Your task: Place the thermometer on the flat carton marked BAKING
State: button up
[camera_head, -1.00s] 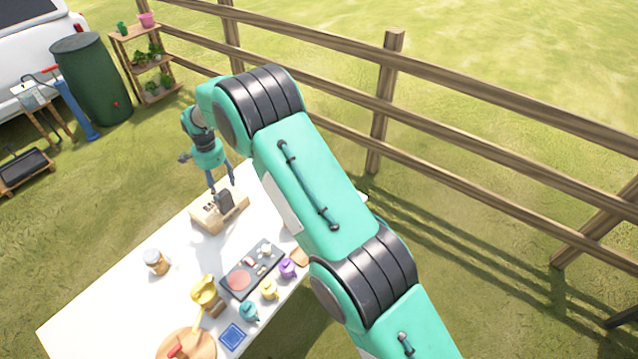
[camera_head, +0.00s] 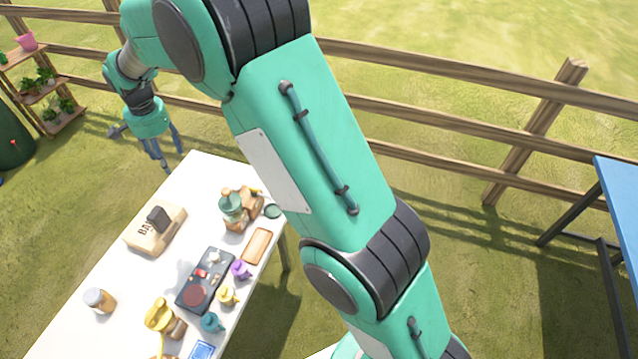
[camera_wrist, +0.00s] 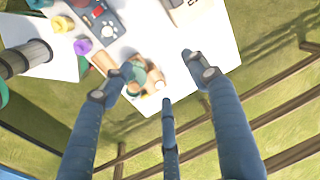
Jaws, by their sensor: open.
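The tan flat carton (camera_head: 143,241), with partly readable lettering starting "BA", lies on the white table. A small dark block-like thing, which looks like the thermometer (camera_head: 158,218), rests on top of the carton. My gripper (camera_head: 172,162) is open and empty, above and beyond the far edge of the table, apart from the carton. In the wrist view its spread fingers (camera_wrist: 163,82) have nothing between them. Part of the carton (camera_wrist: 190,12) shows at the top edge of the wrist view; the thermometer is not clear there.
A green and brown grinder-like thing (camera_head: 233,208) stands right of the carton. A dark tray (camera_head: 190,303), small coloured pots, a wooden board (camera_head: 257,246) and a jar (camera_head: 99,300) share the table. A wooden fence (camera_head: 410,121) runs behind; a blue table (camera_head: 620,195) stands at right.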

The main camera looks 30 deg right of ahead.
jog(key=s+d+r+n+t, duration=0.2)
jog(key=s+d+r+n, duration=0.1)
jog(key=s+d+r, duration=1.75)
jog(key=s+d+n, duration=0.1)
jog(key=s+d, duration=0.2)
jog(key=s, duration=0.5)
jog(key=s+d+f+n+t, duration=0.1)
jog(key=s+d, duration=0.3)
jog(key=s, duration=0.4)
jog(key=s+d+n+t, duration=0.1)
jog(key=s+d, duration=0.3)
jog(key=s, duration=0.4)
jog(key=shift+s+d+f+n, duration=0.15)
jog(key=shift+s+f+n, duration=0.05)
jog(key=shift+s+n, duration=0.25)
notch_tip(320, 180, down, 8)
jog(key=b, duration=0.8)
